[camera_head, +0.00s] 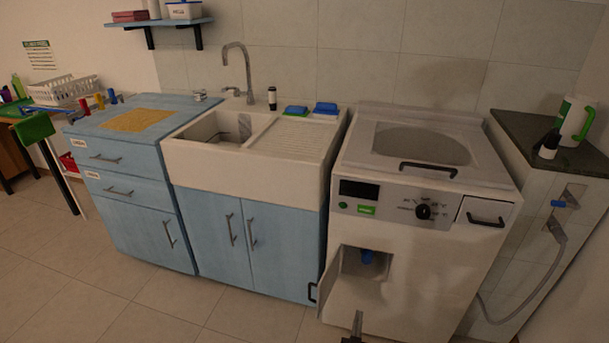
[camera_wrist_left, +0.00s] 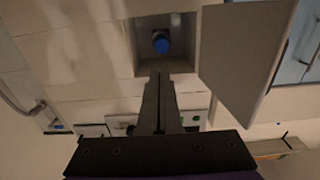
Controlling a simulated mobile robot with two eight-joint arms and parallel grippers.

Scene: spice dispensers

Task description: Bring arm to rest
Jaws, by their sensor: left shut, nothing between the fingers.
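My left gripper (camera_head: 358,318) shows at the bottom edge of the head view, low in front of the white washing machine (camera_head: 398,255). Only its tip end is in that picture. In the left wrist view my left gripper (camera_wrist_left: 159,78) is shut, its two fingers together with nothing between them. They point towards a small open recess in the machine front that holds a blue cap (camera_wrist_left: 161,43). The fingertips look apart from the cap, which also shows in the head view (camera_head: 367,257). My right gripper is in neither view.
The recess's open hatch door (camera_wrist_left: 245,55) stands out beside the fingers. Blue cabinets (camera_head: 235,235) with a white sink (camera_head: 245,165) stand left of the machine. A hose (camera_head: 525,295) hangs at the right. The tiled floor (camera_head: 160,295) is clear at the left front.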

